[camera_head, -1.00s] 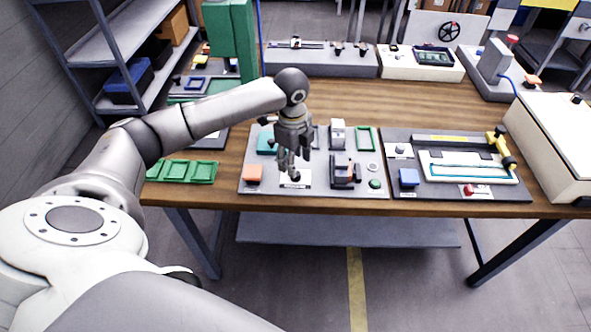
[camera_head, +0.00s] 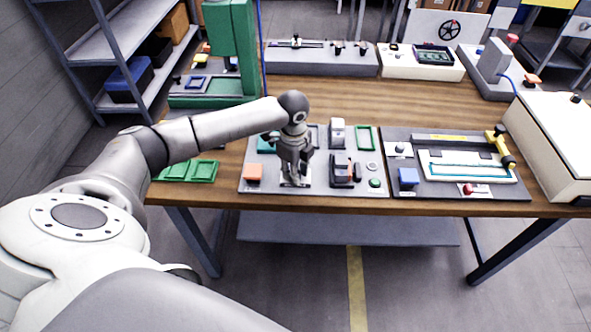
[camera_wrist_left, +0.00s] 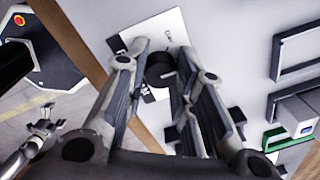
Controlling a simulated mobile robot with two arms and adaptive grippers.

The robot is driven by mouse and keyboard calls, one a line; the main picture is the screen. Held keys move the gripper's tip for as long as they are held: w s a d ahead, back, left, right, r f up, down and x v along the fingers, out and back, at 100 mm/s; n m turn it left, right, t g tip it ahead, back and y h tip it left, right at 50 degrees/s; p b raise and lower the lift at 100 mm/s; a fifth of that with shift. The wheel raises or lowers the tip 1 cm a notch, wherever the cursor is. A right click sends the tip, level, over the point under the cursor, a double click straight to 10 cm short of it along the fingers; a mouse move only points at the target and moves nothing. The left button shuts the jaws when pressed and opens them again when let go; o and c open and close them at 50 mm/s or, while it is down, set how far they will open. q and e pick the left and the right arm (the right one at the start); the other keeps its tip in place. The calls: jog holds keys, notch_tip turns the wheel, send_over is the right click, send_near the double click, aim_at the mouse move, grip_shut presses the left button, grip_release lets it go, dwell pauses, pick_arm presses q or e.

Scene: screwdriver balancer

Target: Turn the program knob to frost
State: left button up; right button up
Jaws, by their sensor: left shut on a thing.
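The program knob (camera_wrist_left: 158,68) is a short dark round knob with a light mark, seen in the left wrist view on a white label plate (camera_wrist_left: 172,32). The small print on the plate cannot be read clearly. My left gripper (camera_wrist_left: 163,72) points down at the panel with its fingers on either side of the knob, shut on it. In the head view my left gripper (camera_head: 295,182) stands over the white label near the panel's front edge and hides the knob. A small gripper, apparently my right one (camera_wrist_left: 45,122), shows far off in the left wrist view; its jaw state is unclear.
The grey panel (camera_head: 330,190) also carries an orange block (camera_head: 253,172), a black bracket (camera_head: 344,172) and a green button (camera_head: 375,183). Green trays (camera_head: 190,171) lie to its left. Another panel with a blue block (camera_head: 408,177) is on the right.

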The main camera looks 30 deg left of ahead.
pick_arm(q)
grip_shut()
jog(key=shift+r+m+p, duration=0.1)
jog(key=shift+m+p, duration=0.55)
jog(key=shift+m, duration=0.05)
jog(key=shift+m+p, duration=0.7)
jog(key=shift+m, duration=0.4)
jog(key=shift+m+p, duration=0.4)
jog(key=shift+m, duration=2.3)
jog(key=o, duration=0.9)
grip_release()
